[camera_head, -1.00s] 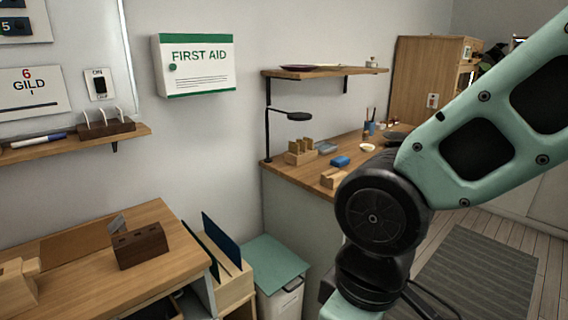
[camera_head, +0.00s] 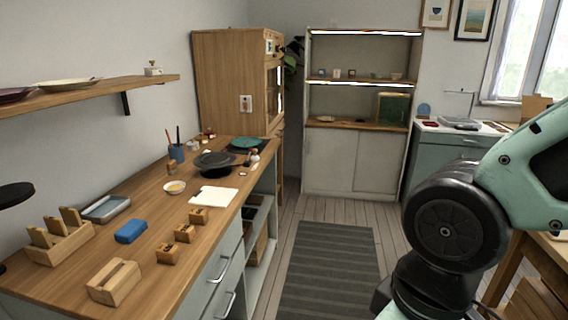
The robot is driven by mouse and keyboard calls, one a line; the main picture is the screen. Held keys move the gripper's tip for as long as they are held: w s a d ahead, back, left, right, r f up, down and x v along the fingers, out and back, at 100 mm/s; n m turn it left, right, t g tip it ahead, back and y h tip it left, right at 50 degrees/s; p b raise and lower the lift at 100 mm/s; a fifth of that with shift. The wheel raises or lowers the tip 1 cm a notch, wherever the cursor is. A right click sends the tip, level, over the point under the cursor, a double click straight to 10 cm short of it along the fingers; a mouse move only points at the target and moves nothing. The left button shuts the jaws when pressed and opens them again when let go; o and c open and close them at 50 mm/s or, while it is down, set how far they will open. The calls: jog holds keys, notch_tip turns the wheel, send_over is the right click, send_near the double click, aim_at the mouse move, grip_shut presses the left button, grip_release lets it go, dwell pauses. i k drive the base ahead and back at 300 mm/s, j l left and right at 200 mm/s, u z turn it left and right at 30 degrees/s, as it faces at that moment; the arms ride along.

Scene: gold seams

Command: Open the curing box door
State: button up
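A tall light-wood cabinet (camera_head: 230,85), which looks like the curing box, stands at the far end of the long workbench. Its narrow right face has glazed panels and is seen at a steep angle. That face looks shut, but I cannot be sure. My green and black arm fills the right side of the view, well apart from the cabinet. My gripper is out of the picture.
The wooden workbench (camera_head: 150,200) runs along the left, with a blue block (camera_head: 131,231), a dark round plate and several wooden blocks. A grey striped rug (camera_head: 330,265) lies on open floor. A lit shelf unit (camera_head: 355,160) stands at the back.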

aim_at(266, 65)
jog(key=i+z, duration=0.45)
jog(key=i, duration=0.95)
jog(key=i+u, duration=0.2)
jog(key=i, duration=0.25)
jog(key=i+u, duration=0.25)
jog(key=i, duration=0.2)
jog(key=i+l+u, duration=0.2)
jog(key=i, duration=0.25)
jog(key=i+l+u, duration=0.2)
jog(key=i, duration=0.25)
